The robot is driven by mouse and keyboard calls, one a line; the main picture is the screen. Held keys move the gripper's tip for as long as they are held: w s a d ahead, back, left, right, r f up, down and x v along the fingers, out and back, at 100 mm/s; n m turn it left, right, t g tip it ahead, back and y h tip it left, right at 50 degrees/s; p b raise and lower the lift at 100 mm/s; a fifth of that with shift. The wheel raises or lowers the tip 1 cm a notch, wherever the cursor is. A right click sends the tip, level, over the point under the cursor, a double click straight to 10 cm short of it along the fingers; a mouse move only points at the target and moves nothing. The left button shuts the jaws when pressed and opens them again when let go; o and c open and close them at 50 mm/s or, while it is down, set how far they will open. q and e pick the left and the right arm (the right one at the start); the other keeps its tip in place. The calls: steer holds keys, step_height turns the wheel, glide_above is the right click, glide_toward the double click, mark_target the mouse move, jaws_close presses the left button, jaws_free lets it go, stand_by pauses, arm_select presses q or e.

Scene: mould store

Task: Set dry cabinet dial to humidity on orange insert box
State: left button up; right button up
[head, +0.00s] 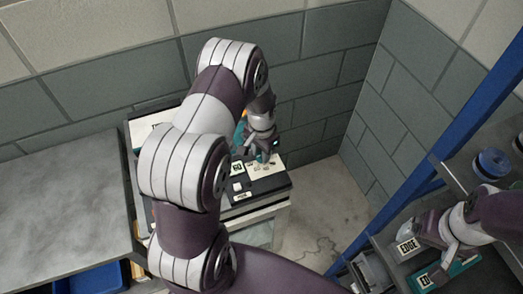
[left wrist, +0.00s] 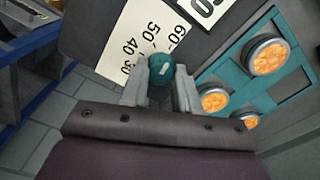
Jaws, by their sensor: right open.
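The dial (left wrist: 161,72) is a teal round knob with a small white mark, beside a white scale card (left wrist: 135,40) marked 30, 40, 50 and 60 in the left wrist view. My left gripper (left wrist: 161,88) has one finger on each side of the dial and appears shut on it. In the head view my left gripper (head: 247,152) is over the top of the dry cabinet (head: 262,204), and my arm hides part of it. My right gripper (head: 437,236) is open near a label reading EDGE (head: 407,246) on the right shelf. I make out no orange insert box.
A teal panel (left wrist: 238,57) with several round orange discs lies right of the dial. A grey worktop (head: 60,215) stands left of the cabinet. A blue rack post (head: 440,150) rises at right, with a blue round item (head: 491,163) on its shelf.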

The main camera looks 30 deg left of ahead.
arm_select(q)
jaws_close()
steer(key=shift+r+n, duration=0.1)
steer(key=shift+n, duration=0.2)
steer(key=n, duration=0.3)
steer(key=shift+w, duration=0.1)
steer(key=shift+a+n, duration=0.1)
steer(key=shift+n, duration=2)
steer(key=shift+r, duration=0.1)
steer(key=o, duration=0.8)
jaws_free()
